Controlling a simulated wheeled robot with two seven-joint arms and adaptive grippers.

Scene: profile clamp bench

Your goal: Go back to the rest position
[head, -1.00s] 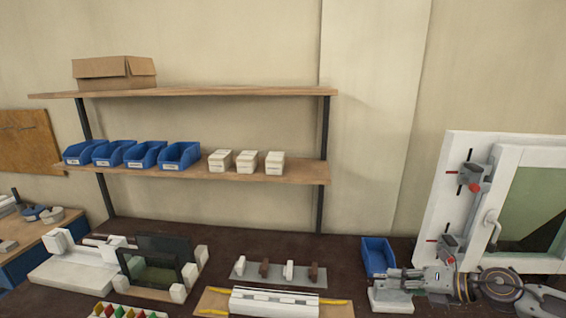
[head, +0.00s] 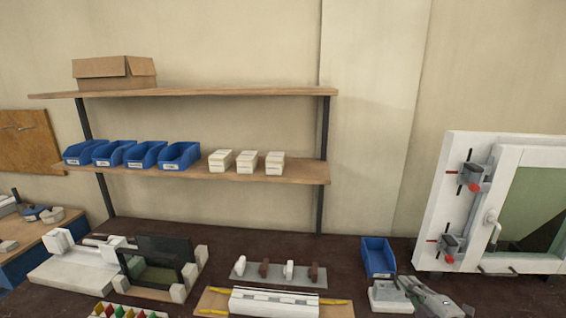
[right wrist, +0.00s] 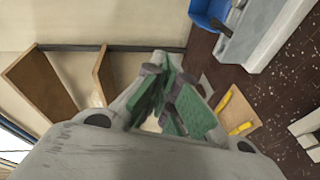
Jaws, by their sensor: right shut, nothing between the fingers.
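My right gripper (head: 412,286) is low at the right in the head view, just over or beside a small white block (head: 382,297); I cannot tell whether they touch. It is shut and empty. In the right wrist view its green-padded fingers (right wrist: 178,100) show near the middle, with nothing held between them. My left gripper is not in view.
A white window frame (head: 453,180) with two red-handled clamps stands at the right. A blue bin (head: 378,257) is behind the white block. A white profile (head: 275,302) lies on a wooden board. Shelves (head: 290,170) stand behind the dark bench.

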